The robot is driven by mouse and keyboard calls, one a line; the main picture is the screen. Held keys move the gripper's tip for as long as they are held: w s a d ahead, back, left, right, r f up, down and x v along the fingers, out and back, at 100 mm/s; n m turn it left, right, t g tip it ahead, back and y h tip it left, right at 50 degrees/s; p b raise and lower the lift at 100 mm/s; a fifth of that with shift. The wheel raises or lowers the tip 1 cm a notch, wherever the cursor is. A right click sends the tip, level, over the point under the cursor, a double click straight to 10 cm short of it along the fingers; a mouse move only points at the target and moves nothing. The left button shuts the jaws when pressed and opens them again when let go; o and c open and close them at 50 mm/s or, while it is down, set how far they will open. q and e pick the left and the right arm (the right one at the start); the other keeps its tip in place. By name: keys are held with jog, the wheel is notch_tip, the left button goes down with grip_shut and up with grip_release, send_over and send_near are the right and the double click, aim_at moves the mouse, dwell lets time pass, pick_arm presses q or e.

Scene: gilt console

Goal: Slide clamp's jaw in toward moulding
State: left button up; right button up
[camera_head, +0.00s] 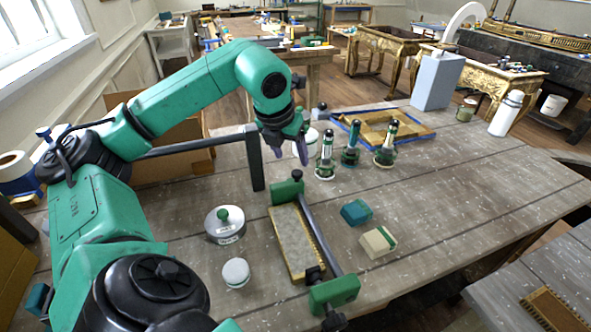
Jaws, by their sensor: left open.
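A bar clamp with a dark bar (316,235) and two green jaws lies on the grey plank table. Its far jaw (287,190) is at the moulding's far end. Its near jaw (335,291) is by the near end, with a dark pad toward the moulding. Whether the pad touches is unclear. The gilt-edged moulding (293,243) has a pale grey speckled top and lies left of the bar. My left gripper (294,150) is open and empty, pointing down, above and beyond the far jaw. My right gripper is out of view.
Several green-and-black bottle-like tools (351,155) stand beyond the clamp. A teal block (356,212) and a cream-green block (378,243) lie right. A lidded tin (225,225) and white jar (236,272) stand left. A dark post (255,158) rises near my gripper. The right tabletop is clear.

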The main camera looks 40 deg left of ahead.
aim_at(297, 173)
pick_arm(q)
jog(key=p+x, duration=0.1)
jog(key=x, duration=0.6)
grip_shut()
jog(key=shift+r, duration=0.1)
dwell(1.0)
